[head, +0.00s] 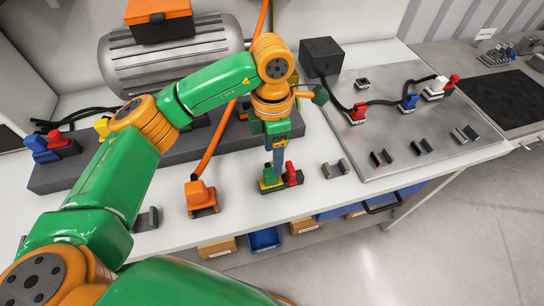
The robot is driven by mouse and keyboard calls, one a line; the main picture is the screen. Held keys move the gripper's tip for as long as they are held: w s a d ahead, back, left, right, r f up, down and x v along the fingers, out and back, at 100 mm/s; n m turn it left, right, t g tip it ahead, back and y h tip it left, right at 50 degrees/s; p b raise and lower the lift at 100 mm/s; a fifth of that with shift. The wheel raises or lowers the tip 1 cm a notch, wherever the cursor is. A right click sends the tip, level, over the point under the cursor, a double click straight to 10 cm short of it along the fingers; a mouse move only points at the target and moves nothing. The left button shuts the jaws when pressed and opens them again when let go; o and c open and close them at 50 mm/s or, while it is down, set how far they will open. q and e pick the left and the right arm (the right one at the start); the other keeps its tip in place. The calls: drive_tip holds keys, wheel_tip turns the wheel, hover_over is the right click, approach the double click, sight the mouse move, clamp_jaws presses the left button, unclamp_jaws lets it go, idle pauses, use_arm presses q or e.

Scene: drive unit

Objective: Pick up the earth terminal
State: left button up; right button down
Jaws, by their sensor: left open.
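A green and yellow terminal (269,181), which looks like the earth terminal, stands on the white bench near its front edge. A red terminal part (291,174) stands right beside it on the right. My left gripper (279,168) points down over this pair, its fingers open. Its tips are at the height of the terminal tops in the picture, between the green and red parts. I cannot tell whether they touch either part. The fingers hide some of the space between the two. My right gripper is not in view.
An orange connector (200,197) with a thick orange cable stands to the left. A grey motor (118,68) lies behind. A metal plate (440,150) on the right holds red, blue and white connectors. Empty dark clips (335,168) line the bench. Blue and brown bins sit below.

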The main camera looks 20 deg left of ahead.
sight(272, 173)
use_arm(q)
drive_tip(key=f+p, duration=0.1)
drive_tip(key=s+f+p, duration=0.2)
drive_tip(key=shift+d+f, duration=0.25)
wheel_tip(272, 173, down, 2)
drive_tip(key=shift+w+f, duration=0.1)
drive_tip(key=shift+w, duration=0.05)
drive_tip(key=shift+w+f, duration=0.2)
drive_tip(key=shift+w, duration=0.1)
drive_tip(key=shift+s+r, duration=0.1)
clamp_jaws()
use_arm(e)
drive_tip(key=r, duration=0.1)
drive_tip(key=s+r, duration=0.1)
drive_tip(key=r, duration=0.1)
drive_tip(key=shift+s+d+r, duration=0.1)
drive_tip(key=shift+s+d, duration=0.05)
